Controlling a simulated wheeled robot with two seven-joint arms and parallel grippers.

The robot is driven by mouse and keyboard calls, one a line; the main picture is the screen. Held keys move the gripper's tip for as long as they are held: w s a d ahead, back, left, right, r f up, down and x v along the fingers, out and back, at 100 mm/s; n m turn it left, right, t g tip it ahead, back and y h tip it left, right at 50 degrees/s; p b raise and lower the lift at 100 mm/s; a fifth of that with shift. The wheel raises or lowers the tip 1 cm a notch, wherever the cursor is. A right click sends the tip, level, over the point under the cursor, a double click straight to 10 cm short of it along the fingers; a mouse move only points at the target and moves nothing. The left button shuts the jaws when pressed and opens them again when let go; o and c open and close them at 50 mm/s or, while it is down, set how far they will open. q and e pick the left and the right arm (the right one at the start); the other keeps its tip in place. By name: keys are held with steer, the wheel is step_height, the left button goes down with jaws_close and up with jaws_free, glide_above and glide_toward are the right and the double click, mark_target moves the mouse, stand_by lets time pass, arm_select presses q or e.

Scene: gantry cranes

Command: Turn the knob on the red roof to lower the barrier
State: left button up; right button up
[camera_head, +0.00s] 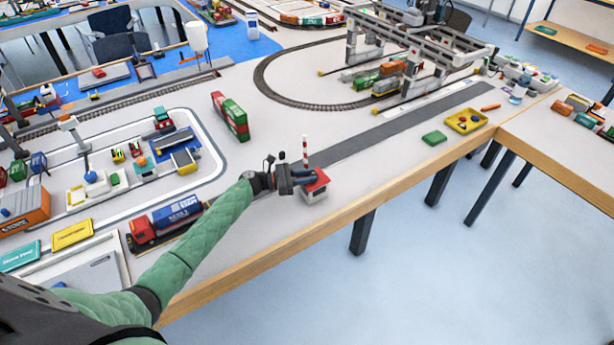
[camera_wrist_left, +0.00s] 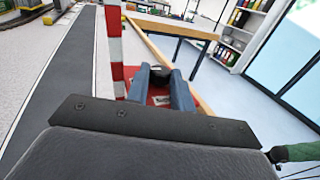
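The small booth with the red roof (camera_head: 316,183) stands near the front edge of the table. The red and white barrier (camera_head: 305,150) beside it points straight up. In the left wrist view the barrier (camera_wrist_left: 115,45) rises just left of my fingers. My left gripper (camera_head: 308,176) is at the roof from the left. Its two blue-grey fingers stand on either side of the dark knob (camera_wrist_left: 161,76), which fills the gap between the fingertips. The red roof (camera_wrist_left: 158,97) shows between and beside the fingers. In the left wrist view a green sleeve with a dark end shows at the lower right; its fingers cannot be made out.
A grey road (camera_head: 385,129) runs past the booth to the gantry crane (camera_head: 410,45). A green block (camera_head: 434,138) and a yellow tray (camera_head: 466,122) lie to the right.

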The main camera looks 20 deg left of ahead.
arm_select(q)
steer(key=shift+c, duration=1.3)
